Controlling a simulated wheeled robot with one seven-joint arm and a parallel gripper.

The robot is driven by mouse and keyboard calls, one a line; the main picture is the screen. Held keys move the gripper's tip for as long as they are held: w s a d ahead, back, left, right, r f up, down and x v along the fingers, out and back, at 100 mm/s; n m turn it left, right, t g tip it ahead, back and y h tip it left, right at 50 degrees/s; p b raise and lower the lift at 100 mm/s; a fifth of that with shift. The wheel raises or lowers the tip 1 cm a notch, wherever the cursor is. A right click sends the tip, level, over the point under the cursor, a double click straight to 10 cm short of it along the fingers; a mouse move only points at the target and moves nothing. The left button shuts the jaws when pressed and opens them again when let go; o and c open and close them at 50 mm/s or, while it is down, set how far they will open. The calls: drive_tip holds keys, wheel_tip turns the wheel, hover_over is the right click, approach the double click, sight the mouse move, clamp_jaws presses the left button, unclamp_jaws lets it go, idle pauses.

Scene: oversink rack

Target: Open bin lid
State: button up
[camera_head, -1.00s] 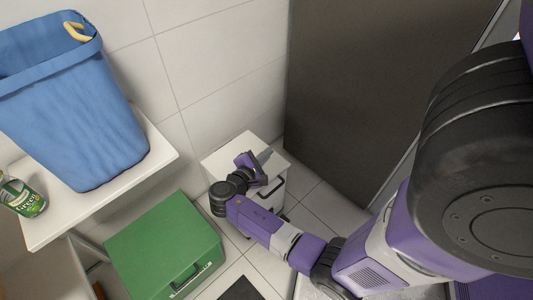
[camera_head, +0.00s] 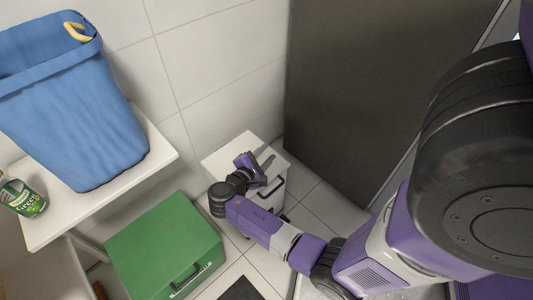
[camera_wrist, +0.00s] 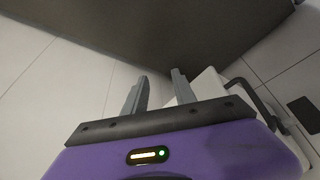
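A white bin (camera_head: 232,150) with a pale flat lid stands on the floor against the tiled wall, and a dark handle shows at its front. It also shows in the wrist view (camera_wrist: 209,86), with its dark curved handle (camera_wrist: 262,104) to the right of the fingers. My gripper (camera_head: 266,160) is over the lid in the head view and hides part of it. In the wrist view my gripper's (camera_wrist: 160,84) two grey fingers are apart with nothing held between them. I cannot tell whether the fingers touch the lid. The lid looks closed.
A green box (camera_head: 165,240) with a dark handle sits on the floor left of the bin. A dark panel (camera_head: 370,80) rises behind the bin.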

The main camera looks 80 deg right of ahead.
drive_tip(key=p+v, duration=0.1)
drive_tip(key=v, duration=0.6)
drive_tip(key=shift+a, duration=0.25)
